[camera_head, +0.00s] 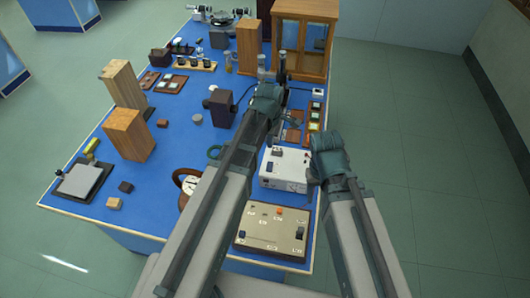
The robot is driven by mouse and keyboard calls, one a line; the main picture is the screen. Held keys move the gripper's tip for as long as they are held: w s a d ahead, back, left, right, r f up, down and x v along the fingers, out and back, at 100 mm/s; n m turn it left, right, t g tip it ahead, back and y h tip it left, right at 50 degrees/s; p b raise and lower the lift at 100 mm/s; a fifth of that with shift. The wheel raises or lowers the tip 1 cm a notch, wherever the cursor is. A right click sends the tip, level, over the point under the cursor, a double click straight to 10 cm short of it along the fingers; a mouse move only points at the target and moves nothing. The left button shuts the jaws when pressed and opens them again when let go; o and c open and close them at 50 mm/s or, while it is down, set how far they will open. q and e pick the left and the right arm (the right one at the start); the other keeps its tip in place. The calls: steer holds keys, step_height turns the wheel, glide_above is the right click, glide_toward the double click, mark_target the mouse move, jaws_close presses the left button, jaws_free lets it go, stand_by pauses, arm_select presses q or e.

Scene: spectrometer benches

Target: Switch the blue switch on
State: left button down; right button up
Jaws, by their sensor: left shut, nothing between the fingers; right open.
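I cannot make out a blue switch. A beige panel (262,240) with small dark switches and an orange part (279,210) lies at the table's near right. A white box (285,163) with small controls on its front stands just beyond it; a switch on it is too small to tell by colour. My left gripper (281,73) is shut and empty, reaching over the table past the white box. My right gripper (320,157) is open and empty, beside the white box's right end at the table's right edge. Its fingertips are hardly visible.
The blue table (185,140) carries wooden blocks (130,135), a glass-fronted wooden cabinet (305,35), a clock-like round dial (190,184) partly behind my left arm, and several small parts. Open floor (430,150) lies to the right.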

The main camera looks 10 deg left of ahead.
mark_target(270, 164)
arm_select(q)
steer(key=shift+w+a+r+n, duration=0.1)
steer(key=shift+w+a+n, duration=0.1)
steer(key=shift+n, duration=0.1)
arm_select(e)
steer(key=shift+w, duration=0.1)
arm_select(q)
steer(key=f+b, duration=0.4)
steer(key=w+f+b, duration=0.1)
steer(key=f+b, duration=0.4)
steer(key=w+f+b, duration=0.1)
steer(key=f+b, duration=0.4)
arm_select(e)
step_height(270, 164, down, 14)
steer(key=shift+r, duration=0.1)
arm_select(q)
steer(key=shift+f, duration=0.25)
arm_select(e)
steer(key=shift+f, duration=0.3)
arm_select(q)
steer(key=shift+r, duration=0.15)
arm_select(e)
steer(key=shift+r, duration=0.15)
arm_select(q)
steer(key=shift+s, duration=0.15)
